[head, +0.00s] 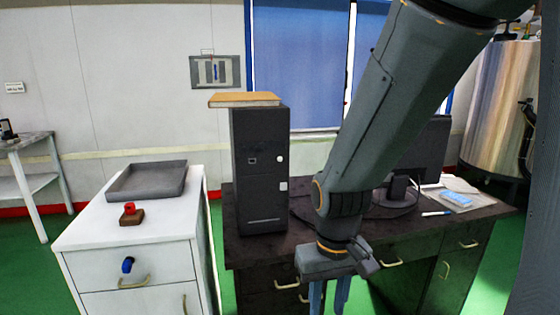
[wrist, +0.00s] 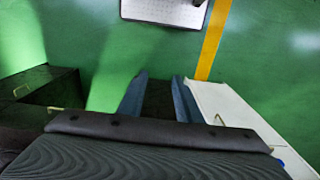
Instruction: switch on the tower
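The tower (head: 262,165) is a tall black computer case standing upright on the dark desk. Its front has a small square fitting, a white round button (head: 280,159) and a white square button (head: 283,186). My gripper (head: 329,296) hangs in front of the desk, to the right of and below the tower, touching nothing that I can see. In the wrist view my gripper (wrist: 160,95) shows two blue fingers spread apart with nothing between them. The tower does not show in the wrist view.
The dark desk (head: 262,249) also carries a monitor (head: 432,150), papers and a pen. To the left, a white cabinet (head: 85,234) holds a grey tray (head: 121,193) and a red button on a brown base (head: 131,215). Green floor lies between.

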